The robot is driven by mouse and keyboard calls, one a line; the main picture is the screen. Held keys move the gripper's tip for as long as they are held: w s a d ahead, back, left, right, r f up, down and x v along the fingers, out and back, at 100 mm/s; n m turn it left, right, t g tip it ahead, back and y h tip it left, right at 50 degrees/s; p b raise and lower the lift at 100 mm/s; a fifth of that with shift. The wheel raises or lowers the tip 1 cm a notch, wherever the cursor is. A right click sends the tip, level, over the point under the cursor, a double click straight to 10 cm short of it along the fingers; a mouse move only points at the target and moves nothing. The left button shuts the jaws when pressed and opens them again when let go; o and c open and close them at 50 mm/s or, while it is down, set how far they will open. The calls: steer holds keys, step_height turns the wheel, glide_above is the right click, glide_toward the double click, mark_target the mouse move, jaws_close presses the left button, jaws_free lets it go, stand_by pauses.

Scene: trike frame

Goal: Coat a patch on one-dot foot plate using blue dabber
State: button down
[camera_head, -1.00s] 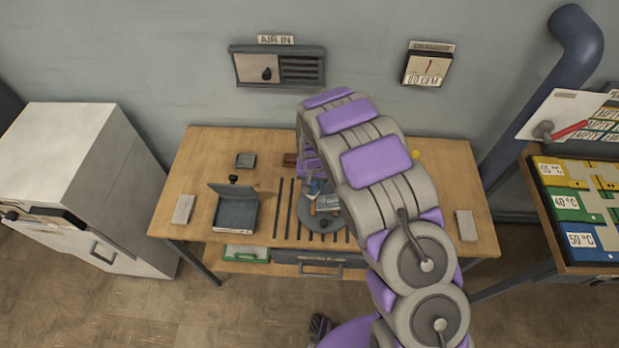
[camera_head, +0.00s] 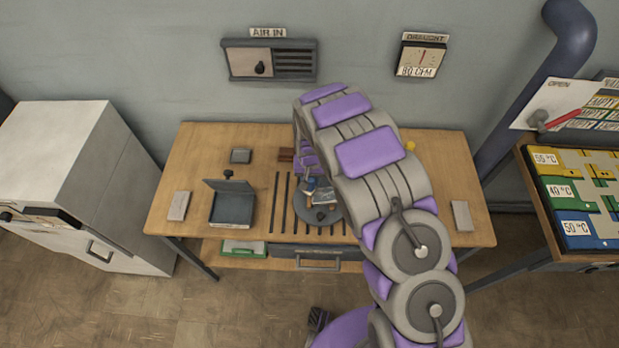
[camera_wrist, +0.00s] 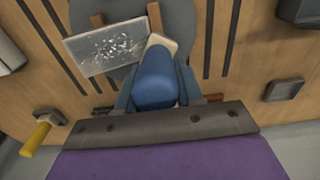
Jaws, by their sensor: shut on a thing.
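My gripper (camera_wrist: 156,78) is shut on the blue dabber (camera_wrist: 155,72), with one finger on each side of its blue body. The dabber's cream tip (camera_wrist: 162,43) points away from the gripper and lies at the right edge of a grey metal plate (camera_wrist: 105,46) in the wrist view. I cannot tell whether tip and plate touch. The plate has pale speckles over its middle; no dot mark can be made out. It rests on brown supports above a round grey disc (camera_wrist: 122,12). In the head view the plate (camera_head: 325,197) and dabber (camera_head: 311,184) show small beside my arm.
An open dark box (camera_head: 232,208) and a small dark tray (camera_head: 241,156) are on the left of the wooden table (camera_head: 190,150). Pale blocks lie at left (camera_head: 179,205) and right (camera_head: 462,216). A yellow-handled tool (camera_wrist: 36,138) lies behind the disc. Dark slots run beside the disc.

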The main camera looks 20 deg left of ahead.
steer(key=shift+d+f, duration=0.15)
steer(key=shift+f, duration=0.25)
steer(key=shift+w+d+r, duration=0.25)
steer(key=shift+d+r, duration=0.15)
steer(key=shift+d, duration=0.4)
steer(key=shift+w+d+r, duration=0.2)
steer(key=shift+d+r, duration=0.15)
steer(key=shift+d, duration=0.4)
steer(key=shift+w+d+r+p, duration=0.15)
steer(key=shift+w+d+r, duration=0.15)
steer(key=shift+d, duration=0.9)
steer(key=shift+w+d+r+p, duration=0.2)
steer(key=shift+d+r, duration=0.1)
steer(key=shift+d, duration=0.85)
steer(key=shift+w+d+r+p, duration=0.1)
steer(key=shift+w+d+r, duration=0.2)
steer(key=shift+d, duration=0.9)
steer(key=shift+s+a+f+b, duration=0.1)
steer(key=shift+s+a+f, duration=0.45)
steer(key=shift+a, duration=1.15)
steer(key=shift+s+a+f+b, duration=0.25)
steer(key=shift+a+f, duration=0.4)
steer(key=shift+a, duration=1)
steer(key=shift+s+a+f, duration=0.5)
steer(key=shift+a+f, duration=0.1)
steer(key=shift+a, duration=1.1)
steer(key=shift+r, duration=0.1)
